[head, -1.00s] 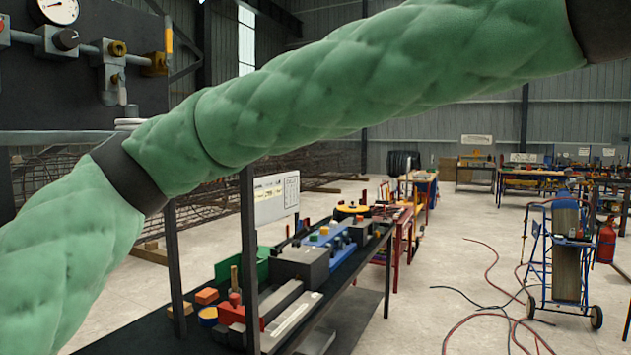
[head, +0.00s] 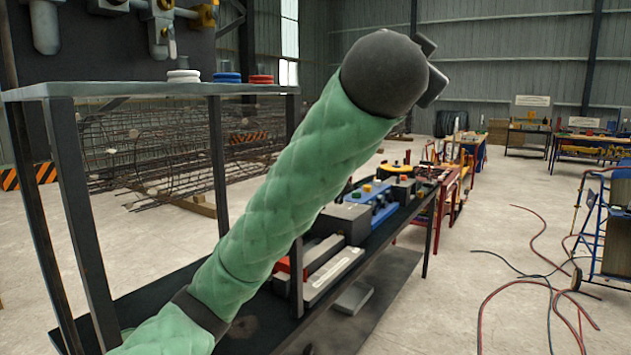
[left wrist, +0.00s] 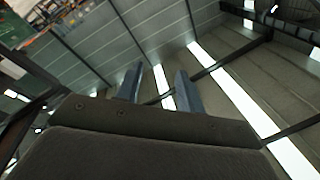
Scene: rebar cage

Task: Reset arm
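My left arm, in a green quilted sleeve, crosses the head view from the bottom left up to a dark rounded end at the upper middle. A small dark block shows behind that end, and the fingers are hidden there. In the left wrist view my left gripper (left wrist: 160,72) has its two grey fingers apart with nothing between them. It points at the hall's wall and roof panels. My right gripper is in neither view.
A dark bench (head: 255,338) with tools and blocks stands behind my arm. A metal frame (head: 85,230) carries white, blue and red discs on its top shelf. Rebar cages (head: 130,150) lie behind it. Hoses (head: 530,285) and a blue cart (head: 600,235) are on the right.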

